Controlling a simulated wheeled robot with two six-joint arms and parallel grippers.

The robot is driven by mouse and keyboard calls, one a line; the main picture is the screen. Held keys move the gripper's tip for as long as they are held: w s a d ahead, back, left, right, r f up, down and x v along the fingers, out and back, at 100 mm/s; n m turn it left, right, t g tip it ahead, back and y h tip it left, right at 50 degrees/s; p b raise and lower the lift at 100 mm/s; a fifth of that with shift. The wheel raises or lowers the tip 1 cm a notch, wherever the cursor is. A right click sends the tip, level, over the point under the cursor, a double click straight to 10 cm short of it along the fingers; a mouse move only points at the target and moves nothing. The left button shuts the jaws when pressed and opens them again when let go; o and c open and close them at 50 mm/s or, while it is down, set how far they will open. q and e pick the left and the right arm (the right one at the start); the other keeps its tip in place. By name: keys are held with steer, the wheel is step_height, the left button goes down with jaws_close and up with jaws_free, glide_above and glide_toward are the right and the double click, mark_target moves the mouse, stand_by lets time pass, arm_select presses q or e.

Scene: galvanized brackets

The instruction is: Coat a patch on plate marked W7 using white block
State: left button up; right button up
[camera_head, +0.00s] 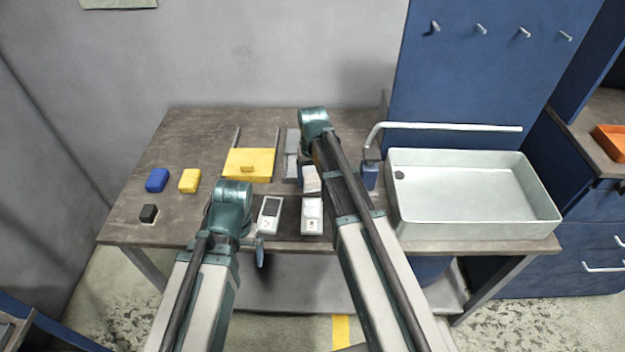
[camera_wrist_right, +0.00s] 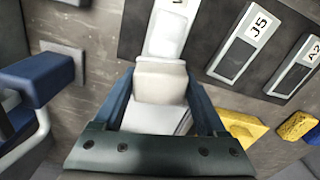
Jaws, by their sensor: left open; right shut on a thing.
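The white block (camera_wrist_right: 160,82) is held between the blue fingers of my right gripper (camera_wrist_right: 162,95) in the right wrist view. I cannot tell whether the block touches that strip. A plate marked J5 (camera_wrist_right: 242,45) and one marked A2 (camera_wrist_right: 297,65) lie to the right. In the head view my right arm partly hides this area. My left gripper (camera_head: 260,252) is open and empty by the table's front edge.
A white basin (camera_head: 470,232) and a bent tap pipe (camera_head: 440,127) stand at right. A blue block (camera_head: 157,180), a yellow block (camera_head: 190,180) and a black block (camera_head: 148,213) lie at left.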

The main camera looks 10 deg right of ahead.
steer(key=shift+r, duration=0.1)
step_height(320, 180, up, 3)
steer(key=p, duration=0.3)
steer(key=shift+r, duration=0.1)
stand_by(0.7)
